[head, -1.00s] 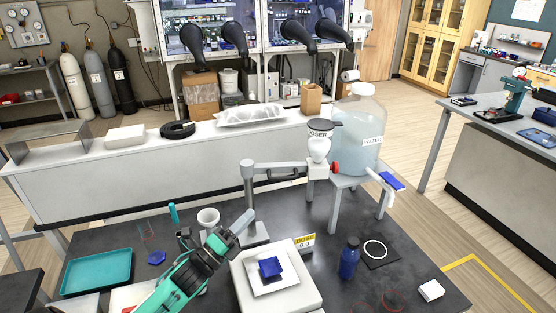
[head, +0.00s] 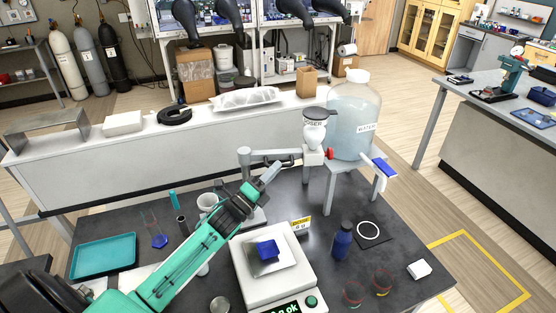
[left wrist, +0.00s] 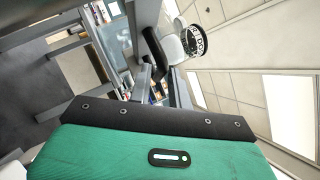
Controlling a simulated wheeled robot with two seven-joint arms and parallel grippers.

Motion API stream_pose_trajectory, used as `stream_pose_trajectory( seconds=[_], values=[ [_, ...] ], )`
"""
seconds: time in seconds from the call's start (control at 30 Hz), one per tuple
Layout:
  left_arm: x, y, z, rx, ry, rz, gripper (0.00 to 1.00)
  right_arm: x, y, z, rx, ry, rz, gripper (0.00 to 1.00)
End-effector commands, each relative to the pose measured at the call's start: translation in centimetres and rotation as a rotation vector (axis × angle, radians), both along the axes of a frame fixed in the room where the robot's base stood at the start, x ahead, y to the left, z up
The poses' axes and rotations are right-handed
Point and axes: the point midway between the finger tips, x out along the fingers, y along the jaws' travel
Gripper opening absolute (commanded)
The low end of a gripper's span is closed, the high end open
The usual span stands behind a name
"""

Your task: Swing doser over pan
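The doser (head: 315,132), a white body with a dark round top and a red knob, sits at the right end of a grey swing arm (head: 273,155). The arm's post (head: 244,160) stands behind the balance. The doser is behind and right of the pan (head: 284,252), a square plate on the white balance (head: 245,277). My right gripper is out of view.
A large water bottle (head: 353,112) stands on a stand right of the doser. A blue bottle (head: 343,241), red-marked glasses (head: 382,279) and a white block (head: 419,269) are on the table's right.

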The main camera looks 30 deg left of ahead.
Motion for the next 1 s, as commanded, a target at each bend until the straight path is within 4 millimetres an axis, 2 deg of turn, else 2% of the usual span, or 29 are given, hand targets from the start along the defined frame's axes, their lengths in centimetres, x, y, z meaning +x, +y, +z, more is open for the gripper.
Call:
stream_pose_trajectory(
  seconds=[0.03, 0.2, 0.57, 0.67, 1.0],
  values=[
    [0.6, -0.1, 0.6, -0.001, -0.001, 0.0, 0.2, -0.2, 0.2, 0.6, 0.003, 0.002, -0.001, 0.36],
    [1.7, -0.5, 0.8, 0.0, 0.0, 0.0, 0.2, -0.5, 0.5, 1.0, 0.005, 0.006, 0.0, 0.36],
    [2.0, -0.6, 0.8, 0.0, 0.0, 0.0, 0.2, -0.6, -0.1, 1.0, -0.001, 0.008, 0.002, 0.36],
    [2.0, -0.6, 0.8, 0.0, 0.0, 0.0, 0.0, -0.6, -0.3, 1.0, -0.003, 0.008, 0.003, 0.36],
    [1.8, -0.6, 0.7, 0.002, 0.0, -0.009, 0.0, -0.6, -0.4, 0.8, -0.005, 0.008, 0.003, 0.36]
  ],
)
